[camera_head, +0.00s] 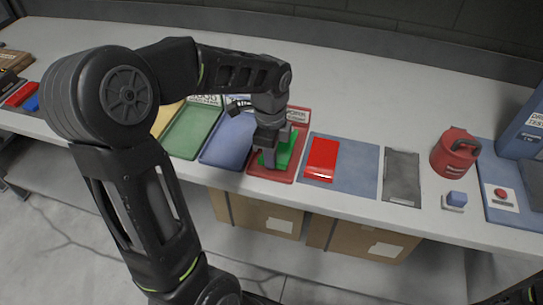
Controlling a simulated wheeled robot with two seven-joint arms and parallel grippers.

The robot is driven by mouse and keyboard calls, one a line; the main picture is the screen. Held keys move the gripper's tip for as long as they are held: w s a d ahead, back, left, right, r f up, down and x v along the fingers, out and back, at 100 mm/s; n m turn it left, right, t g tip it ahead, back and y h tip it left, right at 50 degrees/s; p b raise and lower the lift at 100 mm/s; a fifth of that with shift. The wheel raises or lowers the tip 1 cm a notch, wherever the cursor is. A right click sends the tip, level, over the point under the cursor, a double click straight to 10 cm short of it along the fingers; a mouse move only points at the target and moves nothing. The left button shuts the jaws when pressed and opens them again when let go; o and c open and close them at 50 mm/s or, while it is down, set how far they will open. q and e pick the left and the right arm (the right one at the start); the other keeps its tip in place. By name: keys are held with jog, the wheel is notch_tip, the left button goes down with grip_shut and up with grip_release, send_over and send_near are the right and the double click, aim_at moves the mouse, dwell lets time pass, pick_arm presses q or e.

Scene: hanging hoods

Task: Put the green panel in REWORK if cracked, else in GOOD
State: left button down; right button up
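The green panel (284,156) lies in or just above the red tray (302,128), which has a white label at its back edge that I cannot read clearly. My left gripper (271,157) reaches down over the panel, its fingers at the panel and covering part of it. Whether the fingers are closed on it cannot be made out. No crack can be made out on the part of the panel that shows. A green tray (190,130), with a label that seems to read GOOD, stands further left. My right gripper does not show.
A blue tray (228,138) stands between the green and red trays. A red panel (322,157) lies on a blue mat (359,168). Further right are a dark grey mat (402,178), a red canister (453,155), a blue block (456,198) and a red button (501,193).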

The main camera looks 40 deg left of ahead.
pick_arm(q)
jog(key=shift+f+b, duration=0.45)
jog(key=shift+f, duration=0.2)
jog(key=c, duration=1.6)
grip_release()
jog(key=shift+o, duration=0.2)
jog(key=shift+r, duration=0.15)
jog(key=shift+r, duration=3.8)
